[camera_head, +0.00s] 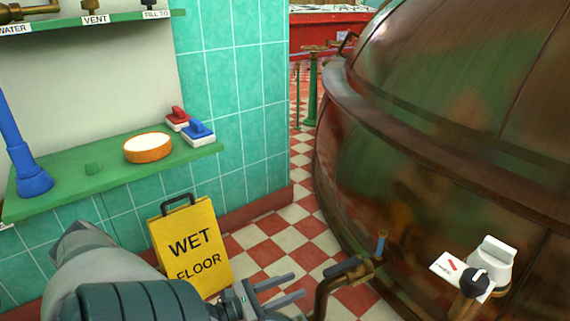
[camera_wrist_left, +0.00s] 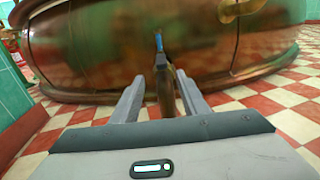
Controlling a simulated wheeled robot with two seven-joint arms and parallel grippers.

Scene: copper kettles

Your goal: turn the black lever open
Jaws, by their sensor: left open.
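The black lever (camera_head: 342,268) sits on top of a bent brown pipe (camera_head: 322,298) that comes out of the copper kettle (camera_head: 400,190). A small blue-topped piece (camera_head: 380,244) stands up at the kettle end of the pipe. My left gripper (camera_head: 298,286) is open and empty, a short way left of the lever, its fingers pointing towards it. In the left wrist view the dark lever (camera_wrist_left: 164,92) shows between the open fingers of the left gripper (camera_wrist_left: 160,80), with the blue-topped piece (camera_wrist_left: 158,43) beyond. I cannot tell whether anything touches. My right gripper is not in view.
A yellow wet floor sign (camera_head: 190,245) stands left of my gripper. A green shelf (camera_head: 120,185) holds an orange-rimmed round item (camera_head: 147,148) and two brushes. A white box with a black knob (camera_head: 476,281) is at the lower right.

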